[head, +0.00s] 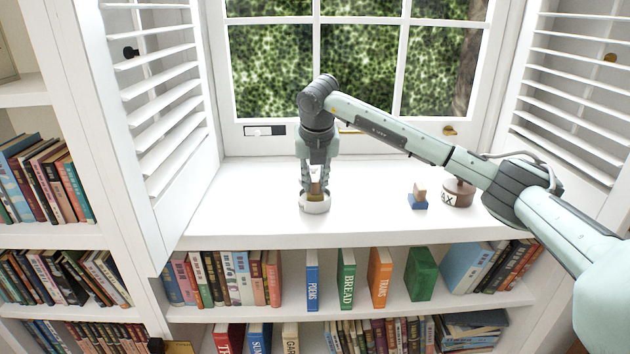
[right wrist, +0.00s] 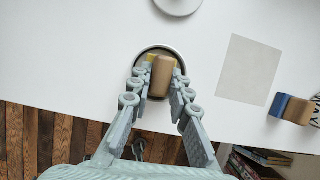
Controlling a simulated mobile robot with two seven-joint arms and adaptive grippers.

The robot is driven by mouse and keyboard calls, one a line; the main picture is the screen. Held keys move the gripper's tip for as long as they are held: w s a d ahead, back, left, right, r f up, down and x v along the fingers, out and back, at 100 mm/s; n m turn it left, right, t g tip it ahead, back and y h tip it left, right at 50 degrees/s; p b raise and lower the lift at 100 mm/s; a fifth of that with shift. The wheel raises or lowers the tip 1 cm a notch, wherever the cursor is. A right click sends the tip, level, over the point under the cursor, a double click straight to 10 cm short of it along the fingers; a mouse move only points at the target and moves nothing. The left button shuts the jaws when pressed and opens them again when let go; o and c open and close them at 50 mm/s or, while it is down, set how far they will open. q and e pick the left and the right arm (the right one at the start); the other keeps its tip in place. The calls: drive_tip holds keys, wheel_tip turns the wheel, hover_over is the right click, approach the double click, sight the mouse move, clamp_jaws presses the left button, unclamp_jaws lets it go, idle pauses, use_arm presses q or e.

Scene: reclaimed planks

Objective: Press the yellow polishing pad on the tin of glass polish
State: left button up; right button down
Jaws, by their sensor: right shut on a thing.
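The tin of glass polish (head: 314,207) is a low white round tin on the white windowsill. In the right wrist view its dark-rimmed opening (right wrist: 169,49) shows around the held block. My right gripper (head: 317,190) points down over the tin, shut on the wooden block of the yellow polishing pad (right wrist: 160,75). A bit of yellow shows beside the block's top left. The pad's underside is hidden, so I cannot tell whether it touches the polish. My left gripper is not in view.
A blue pad with a wooden block (head: 417,201) sits to the right, next to a brown wax tin (head: 462,193). A pale square (right wrist: 248,70) lies between it and the polish tin. A white round thing (right wrist: 178,4) lies behind. Bookshelves run below the sill's front edge.

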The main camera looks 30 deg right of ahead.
drive_tip(key=shift+r+p, duration=2.15)
drive_tip(key=shift+r, duration=1.35)
